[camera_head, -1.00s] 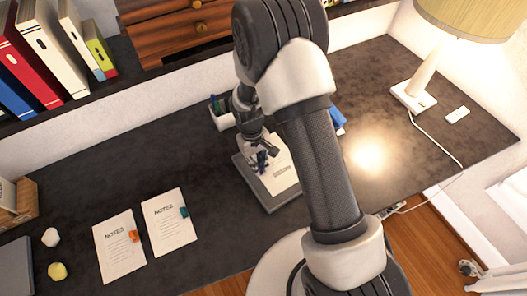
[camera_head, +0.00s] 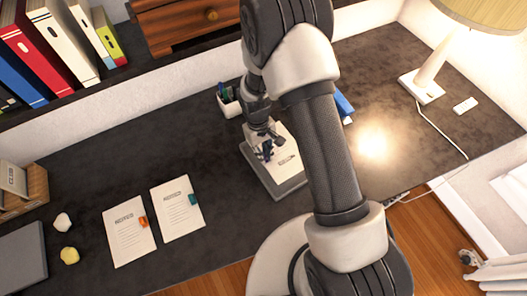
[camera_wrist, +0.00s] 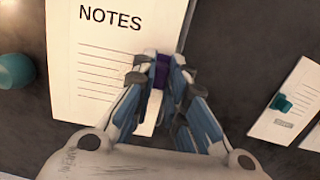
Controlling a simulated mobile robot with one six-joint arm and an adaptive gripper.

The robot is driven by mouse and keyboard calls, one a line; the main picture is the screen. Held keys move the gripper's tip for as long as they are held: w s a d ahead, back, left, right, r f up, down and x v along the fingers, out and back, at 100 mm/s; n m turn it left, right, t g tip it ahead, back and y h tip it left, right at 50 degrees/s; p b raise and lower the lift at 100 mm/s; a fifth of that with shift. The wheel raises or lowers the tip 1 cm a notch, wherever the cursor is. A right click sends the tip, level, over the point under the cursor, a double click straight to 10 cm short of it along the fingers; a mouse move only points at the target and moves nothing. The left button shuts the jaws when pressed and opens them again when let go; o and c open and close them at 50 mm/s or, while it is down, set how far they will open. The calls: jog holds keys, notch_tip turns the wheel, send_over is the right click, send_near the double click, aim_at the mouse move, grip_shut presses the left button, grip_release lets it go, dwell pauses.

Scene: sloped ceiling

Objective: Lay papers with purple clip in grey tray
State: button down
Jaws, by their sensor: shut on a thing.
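White papers marked NOTES (camera_wrist: 82,62) with a purple clip (camera_wrist: 160,74) fill the middle of the wrist view. My gripper (camera_wrist: 160,75) is shut on the purple clip at the papers' edge. In the head view my gripper (camera_head: 266,150) is over the grey tray (camera_head: 262,180), and the papers (camera_head: 288,160) show over the tray's floor. I cannot tell whether they touch it. My arm hides part of the tray's far right side.
Papers with an orange clip (camera_head: 127,235) and papers with a teal clip (camera_head: 176,212) lie left of the tray. A white pen cup (camera_head: 231,105) stands behind it. A blue object (camera_head: 343,106) is partly behind my arm. A lamp (camera_head: 425,85) stands at right.

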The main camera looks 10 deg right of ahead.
jog(key=shift+f+b, duration=2.7)
jog(key=shift+f, duration=1.2)
jog(key=c, duration=1.5)
grip_release()
jog(key=shift+c, duration=0.2)
jog(key=r, duration=0.4)
jog(key=w+r, duration=0.1)
jog(key=r, duration=0.7)
jog(key=shift+w+a, duration=0.35)
jog(key=shift+a, duration=0.05)
jog(key=shift+f, duration=0.1)
